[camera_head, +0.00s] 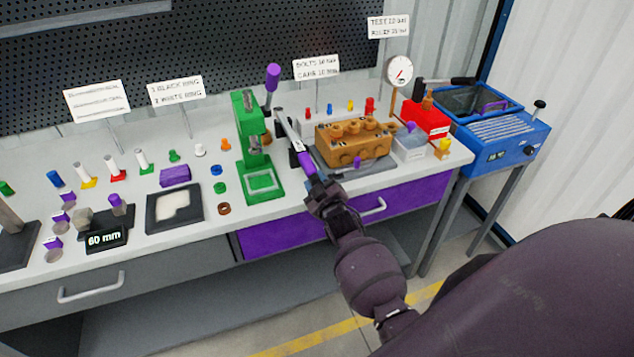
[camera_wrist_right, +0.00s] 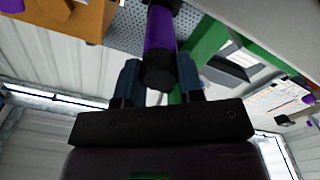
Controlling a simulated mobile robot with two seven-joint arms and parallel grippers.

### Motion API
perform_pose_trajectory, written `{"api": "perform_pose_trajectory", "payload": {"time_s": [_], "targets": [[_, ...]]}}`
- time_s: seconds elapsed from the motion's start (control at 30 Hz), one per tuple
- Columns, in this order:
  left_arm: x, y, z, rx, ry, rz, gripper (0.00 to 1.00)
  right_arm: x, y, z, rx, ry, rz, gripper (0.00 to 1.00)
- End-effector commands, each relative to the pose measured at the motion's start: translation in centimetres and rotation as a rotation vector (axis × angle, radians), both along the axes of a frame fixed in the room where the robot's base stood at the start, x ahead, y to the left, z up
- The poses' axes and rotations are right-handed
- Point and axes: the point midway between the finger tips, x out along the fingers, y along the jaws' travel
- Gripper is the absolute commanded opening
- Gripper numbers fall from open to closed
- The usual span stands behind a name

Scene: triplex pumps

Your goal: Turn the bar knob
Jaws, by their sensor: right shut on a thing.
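My right gripper (camera_head: 316,182) is shut on the purple handle (camera_head: 306,163) of a long tool with a silver shaft, at the front of the bench. The wrist view shows the purple handle (camera_wrist_right: 160,32) with a dark end between the two fingers (camera_wrist_right: 160,82). The shaft leans up and left beside the green press. I cannot tell whether the tool touches its black stand. I cannot tell for sure which part is the bar knob; a small dark knob (camera_head: 530,150) is on the front of the blue machine (camera_head: 510,135) at the right. My left gripper is out of view.
An orange pump block (camera_head: 352,142) sits on a grey tray just right of the tool. A green press (camera_head: 254,150) with a purple-tipped lever stands to the left. A gauge (camera_head: 398,71), a red box (camera_head: 425,117) and a clear bin (camera_head: 410,147) stand at the right.

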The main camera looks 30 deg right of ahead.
Motion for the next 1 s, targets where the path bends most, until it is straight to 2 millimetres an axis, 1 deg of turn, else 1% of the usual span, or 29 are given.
{"api": "perform_pose_trajectory", "payload": {"time_s": [0.03, 0.17, 0.2, 0.43, 0.57, 0.67, 1.0], "targets": [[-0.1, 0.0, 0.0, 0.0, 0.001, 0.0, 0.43, 0.0, 0.0, 0.0, 0.0, 0.001, 0.001, 0.39], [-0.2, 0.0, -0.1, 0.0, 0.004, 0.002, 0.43, 0.0, 0.0, 0.0, 0.0, 0.001, 0.001, 0.59], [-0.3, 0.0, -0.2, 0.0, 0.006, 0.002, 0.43, 0.0, 0.0, 0.0, -0.001, 0.001, 0.001, 0.6], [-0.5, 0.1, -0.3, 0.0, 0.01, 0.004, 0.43, 0.0, 0.0, 0.0, -0.001, 0.0, 0.0, 0.6], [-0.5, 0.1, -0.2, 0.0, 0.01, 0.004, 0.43, -0.6, 0.1, -0.1, -0.001, 0.002, 0.0, 0.6], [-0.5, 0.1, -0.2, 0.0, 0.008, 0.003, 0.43, -1.6, 0.3, -0.1, -0.001, 0.002, 0.0, 0.6], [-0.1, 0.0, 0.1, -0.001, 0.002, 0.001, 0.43, -7.2, 1.6, -0.2, 0.0, 0.002, 0.0, 0.6]]}}
